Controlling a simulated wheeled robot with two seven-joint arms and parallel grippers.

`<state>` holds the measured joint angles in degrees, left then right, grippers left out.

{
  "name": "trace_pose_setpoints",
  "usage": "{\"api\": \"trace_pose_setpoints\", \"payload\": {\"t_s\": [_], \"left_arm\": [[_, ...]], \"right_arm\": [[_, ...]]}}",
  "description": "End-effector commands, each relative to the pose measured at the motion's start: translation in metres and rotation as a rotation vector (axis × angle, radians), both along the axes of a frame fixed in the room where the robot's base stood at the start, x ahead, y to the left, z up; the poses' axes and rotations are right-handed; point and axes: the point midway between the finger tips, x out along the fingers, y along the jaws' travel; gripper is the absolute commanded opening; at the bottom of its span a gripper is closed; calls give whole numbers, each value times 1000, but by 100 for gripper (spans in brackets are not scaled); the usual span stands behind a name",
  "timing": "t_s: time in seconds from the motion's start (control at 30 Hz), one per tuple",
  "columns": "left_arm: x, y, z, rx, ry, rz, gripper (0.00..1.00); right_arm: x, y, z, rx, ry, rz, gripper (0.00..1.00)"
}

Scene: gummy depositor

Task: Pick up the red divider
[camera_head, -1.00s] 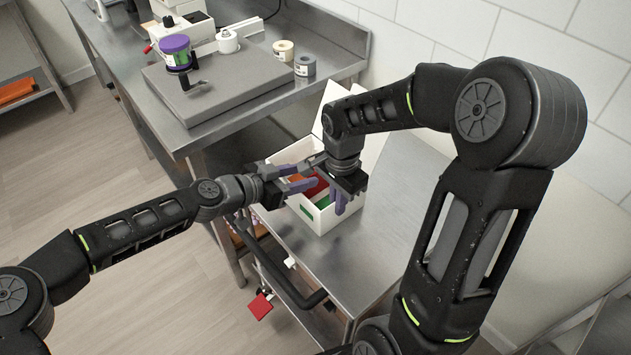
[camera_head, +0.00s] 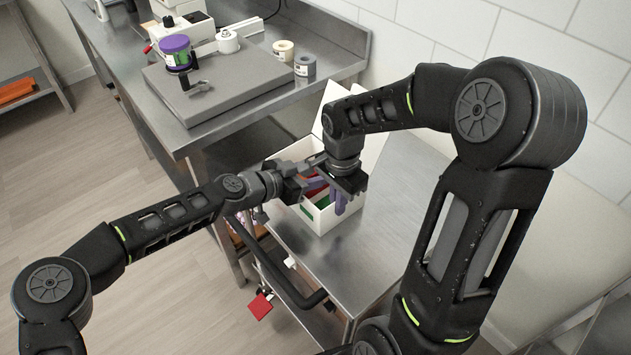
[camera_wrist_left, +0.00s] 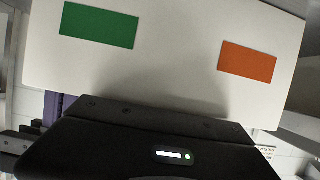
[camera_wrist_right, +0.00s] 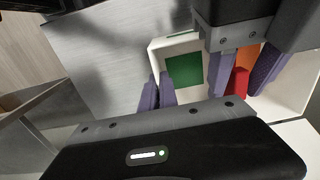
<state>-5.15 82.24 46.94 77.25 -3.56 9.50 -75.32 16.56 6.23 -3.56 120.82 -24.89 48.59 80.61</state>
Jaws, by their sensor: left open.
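The red divider (camera_wrist_right: 240,82) stands in a white box (camera_head: 320,218). In the head view part of its red (camera_head: 314,190) shows behind the grippers. My left gripper (camera_wrist_right: 242,88) is open at the box, its purple fingers on either side of the red divider; I cannot tell if they touch it. My left gripper (camera_head: 313,184) is partly hidden in the head view. My right gripper (camera_head: 342,205) points down at the box's near right side. Its fingers (camera_wrist_right: 158,80) are close together near the box wall; whether they grip it is unclear.
Green (camera_wrist_right: 184,70) and orange (camera_wrist_right: 247,57) panels show at the box. A white panel (camera_wrist_left: 170,50) fills the left wrist view. The box stands on a steel cart (camera_head: 385,240) beside a steel bench (camera_head: 155,95). The cart top is clear to the right.

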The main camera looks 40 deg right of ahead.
Motion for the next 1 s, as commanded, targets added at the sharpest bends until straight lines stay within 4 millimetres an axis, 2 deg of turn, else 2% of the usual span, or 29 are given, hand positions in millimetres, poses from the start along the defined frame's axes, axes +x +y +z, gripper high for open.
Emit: {"api": "trace_pose_setpoints", "payload": {"t_s": [0.07,0.53,1.0], "left_arm": [[0,0,0,0,0,0,39],[0,0,0,0,0,0,1],[0,0,0,0,0,0,0]], "right_arm": [[0,0,0,0,0,0,0],[0,0,0,0,1,0,0],[0,0,0,0,1,0,0]]}}
